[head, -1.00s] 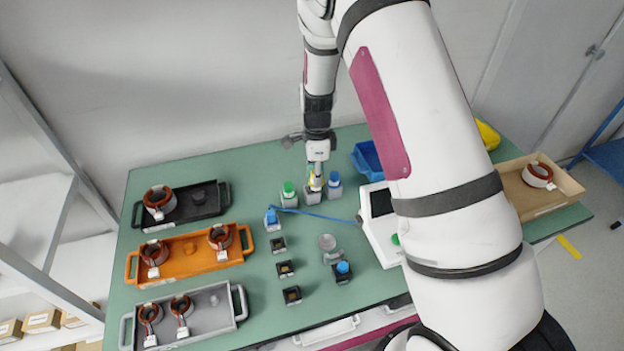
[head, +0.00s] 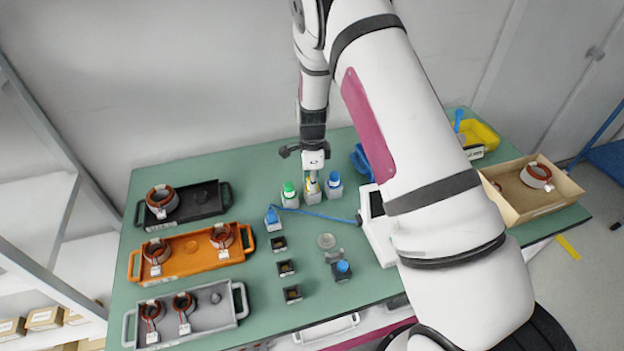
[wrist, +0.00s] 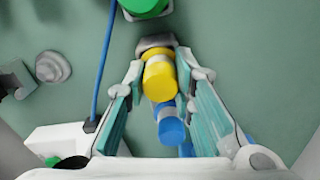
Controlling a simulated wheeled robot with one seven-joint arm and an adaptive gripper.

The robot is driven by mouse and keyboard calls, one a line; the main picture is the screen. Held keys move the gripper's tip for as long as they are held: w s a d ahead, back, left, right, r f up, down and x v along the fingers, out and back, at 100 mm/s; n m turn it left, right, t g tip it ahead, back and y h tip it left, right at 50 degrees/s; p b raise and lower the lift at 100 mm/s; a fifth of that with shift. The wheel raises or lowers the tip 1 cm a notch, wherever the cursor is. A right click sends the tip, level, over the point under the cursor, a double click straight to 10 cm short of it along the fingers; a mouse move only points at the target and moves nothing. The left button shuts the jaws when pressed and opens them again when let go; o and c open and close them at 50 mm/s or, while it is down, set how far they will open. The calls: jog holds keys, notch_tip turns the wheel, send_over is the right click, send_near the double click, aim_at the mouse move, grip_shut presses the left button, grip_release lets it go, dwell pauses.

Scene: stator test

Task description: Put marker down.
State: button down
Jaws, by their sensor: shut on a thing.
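The yellow marker (wrist: 160,80) is between my gripper's fingers in the wrist view. In the head view it shows as a small yellow patch (head: 312,183) under my gripper (head: 313,172), above a grey block (head: 312,198). My gripper (wrist: 158,90) is shut on the yellow marker. Whether the marker's lower end is seated in the block is hidden. A green-capped marker (head: 289,189) stands to the left and a blue-capped marker (head: 334,178) to the right, each in a light holder.
Small dark blocks (head: 286,268) stand nearer. Black, orange (head: 180,262) and grey trays hold coils on the left. A white device (head: 378,232) stands right, partly behind my arm.

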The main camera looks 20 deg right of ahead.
jog(key=shift+f, duration=0.15)
jog(key=c, duration=1.4)
grip_release()
jog(key=shift+o, duration=0.2)
